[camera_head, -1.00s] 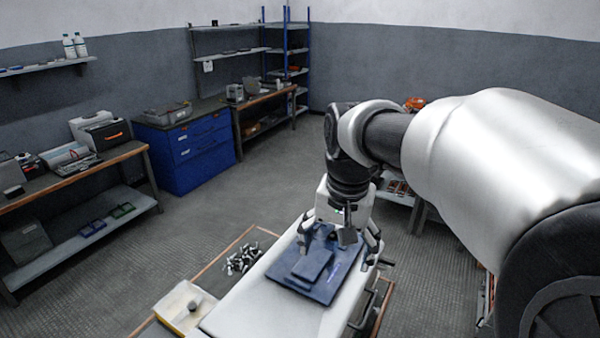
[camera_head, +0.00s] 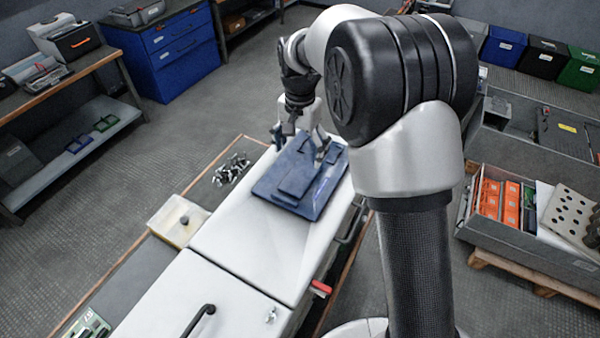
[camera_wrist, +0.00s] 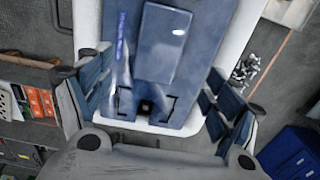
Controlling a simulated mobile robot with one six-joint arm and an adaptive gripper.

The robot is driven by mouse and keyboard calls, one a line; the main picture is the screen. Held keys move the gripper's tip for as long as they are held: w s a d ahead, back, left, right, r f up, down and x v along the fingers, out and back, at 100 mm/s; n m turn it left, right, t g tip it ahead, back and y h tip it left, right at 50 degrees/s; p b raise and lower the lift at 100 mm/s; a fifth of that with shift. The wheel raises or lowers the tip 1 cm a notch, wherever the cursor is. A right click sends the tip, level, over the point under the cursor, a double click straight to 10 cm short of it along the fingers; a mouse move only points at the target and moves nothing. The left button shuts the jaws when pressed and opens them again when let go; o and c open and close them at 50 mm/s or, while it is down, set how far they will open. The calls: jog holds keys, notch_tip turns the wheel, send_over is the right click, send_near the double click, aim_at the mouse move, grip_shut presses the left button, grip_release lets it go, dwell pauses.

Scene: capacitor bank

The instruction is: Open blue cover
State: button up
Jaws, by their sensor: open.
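The blue cover (camera_head: 291,190) is a flat panel with a raised rectangular block, lying on the long white cabinet (camera_head: 252,242). In the wrist view the blue cover (camera_wrist: 187,20) lies straight ahead, with two dark hinge-like cut-outs at its near edge. My gripper (camera_head: 301,140) is over the far end of the cover in the head view. In the wrist view my gripper (camera_wrist: 160,95) has its padded fingers spread wide, one on each side of the cover's near end, with nothing between them held. Whether a finger touches the cover is not clear.
A pale box (camera_head: 178,222) and a pile of small metal parts (camera_head: 232,168) lie left of the cabinet. A red handle (camera_head: 321,288) sticks out at its right side. A grey crate (camera_head: 528,235) with orange boxes stands right. Floor shows between the benches and cabinet.

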aim_at(300, 176)
notch_tip(300, 176, down, 9)
jog(key=shift+r+b, duration=0.1)
jog(key=shift+b, duration=0.5)
jog(key=shift+c, duration=0.5)
jog(key=c, duration=1.4)
jog(key=s+a, duration=0.4)
jog(key=s, duration=0.2)
jog(key=s+a, duration=0.4)
jog(key=s, duration=0.3)
jog(key=s+a, duration=0.5)
jog(key=s, duration=0.2)
jog(key=shift+a+b, duration=0.1)
jog(key=shift+b, duration=0.3)
jog(key=o, duration=1.5)
